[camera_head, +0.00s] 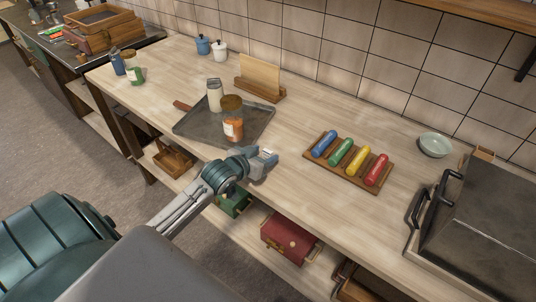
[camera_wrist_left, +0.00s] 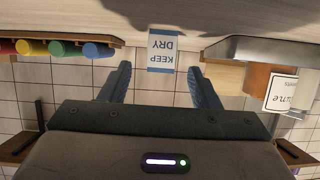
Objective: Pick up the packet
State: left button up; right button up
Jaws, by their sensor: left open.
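The packet (camera_wrist_left: 162,50) is small, white and blue, and marked "KEEP DRY". In the left wrist view, which is upside down, it is centred between the two fingertips. In the head view only a pale part of the packet (camera_head: 267,152) shows at the end of my left gripper (camera_head: 260,163). My left gripper is also in the left wrist view (camera_wrist_left: 161,72). It is open, with a gap between each finger and the packet. My right gripper is not in view.
A grey tray (camera_head: 190,127) with a spice jar (camera_head: 233,128) and a pale shaker (camera_head: 214,97) is behind my left gripper. A wooden rack of coloured rollers (camera_head: 325,173) lies to the right. A black grill (camera_head: 480,235) stands farther right.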

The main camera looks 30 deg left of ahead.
aim_at(266, 154)
pick_arm(q)
jog(key=p+x, duration=0.1)
jog(key=x, duration=0.3)
jog(key=shift+f+p, duration=0.2)
jog(key=shift+p, duration=0.1)
jog(key=shift+w+f, duration=0.3)
jog(key=shift+w, duration=0.2)
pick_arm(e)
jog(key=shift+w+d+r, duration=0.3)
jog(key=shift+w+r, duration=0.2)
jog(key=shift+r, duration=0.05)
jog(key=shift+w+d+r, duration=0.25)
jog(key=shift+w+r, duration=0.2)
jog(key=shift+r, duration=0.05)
pick_arm(q)
jog(key=shift+c, duration=0.7)
jog(key=c, duration=0.9)
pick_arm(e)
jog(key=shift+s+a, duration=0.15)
